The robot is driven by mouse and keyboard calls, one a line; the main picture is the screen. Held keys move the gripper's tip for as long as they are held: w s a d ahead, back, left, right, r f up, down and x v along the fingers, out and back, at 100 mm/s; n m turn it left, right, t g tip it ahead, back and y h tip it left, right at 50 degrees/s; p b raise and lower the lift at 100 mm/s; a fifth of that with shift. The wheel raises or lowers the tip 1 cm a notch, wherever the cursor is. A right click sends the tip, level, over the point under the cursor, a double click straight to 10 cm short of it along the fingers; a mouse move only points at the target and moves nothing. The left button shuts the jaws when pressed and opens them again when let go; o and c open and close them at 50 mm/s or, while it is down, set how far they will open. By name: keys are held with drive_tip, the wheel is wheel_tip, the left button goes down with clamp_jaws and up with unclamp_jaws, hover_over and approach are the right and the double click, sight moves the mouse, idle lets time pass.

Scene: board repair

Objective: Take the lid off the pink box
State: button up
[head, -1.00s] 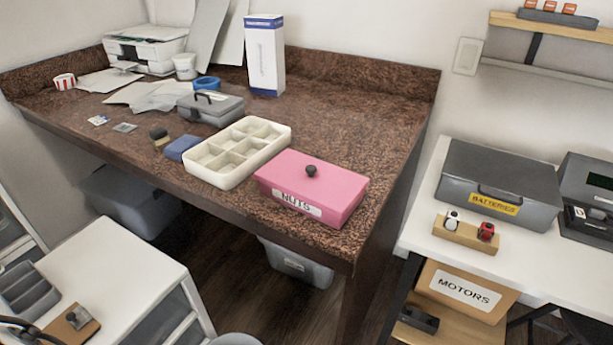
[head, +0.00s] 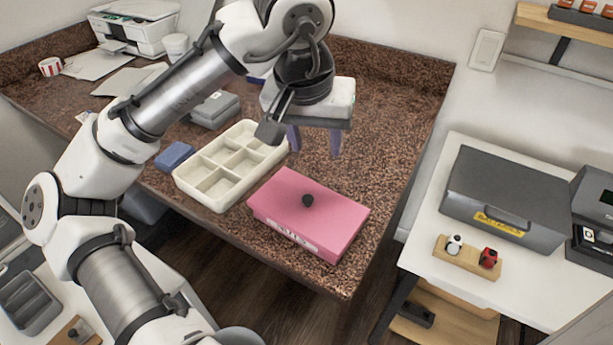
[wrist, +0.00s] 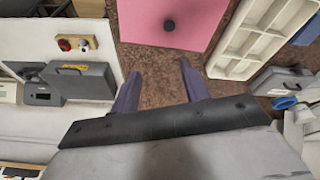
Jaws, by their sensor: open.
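The pink box (head: 290,222) stands on the front right part of the brown granite counter. Its flat pink lid (head: 325,207) is on it, with a small dark round knob (head: 307,200) in the middle. The front bears a white label. My gripper (head: 315,150) is above the counter, behind the box, pointing down, with its fingers apart and empty. In the wrist view the open fingers (wrist: 160,85) show over bare counter, and the lid with its knob (wrist: 169,25) lies beyond the fingertips, apart from them.
A cream divided tray (head: 190,187) stands just left of the box. A blue block (head: 174,155) and a grey case (head: 213,110) lie farther left. Bare granite counter (head: 385,110) is right of and behind the box. A white table with a grey battery case (head: 505,195) stands at right.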

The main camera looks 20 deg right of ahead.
drive_tip(key=a+f+y, duration=0.1)
drive_tip(key=f, duration=0.1)
hover_over(308, 198)
drive_tip(key=s, duration=0.2)
drive_tip(key=shift+g, duration=0.3)
drive_tip(key=f, duration=0.6)
drive_tip(key=shift+w+a+f, duration=0.15)
drive_tip(key=shift+a+f, duration=0.05)
drive_tip(key=shift+f, duration=0.1)
drive_tip(key=shift+w+d+f+p, duration=0.1)
drive_tip(key=shift+w+f+p, duration=0.15)
drive_tip(key=shift+f, duration=0.7)
drive_tip(key=shift+w+f+p, duration=0.15)
drive_tip(key=shift+w+f, duration=0.15)
drive_tip(key=shift+f, duration=0.65)
drive_tip(key=shift+w+d+f+p, duration=0.1)
drive_tip(key=shift+w+f+p, duration=0.15)
drive_tip(key=shift+f, duration=0.7)
drive_tip(key=shift+c, duration=0.5)
clamp_jaws()
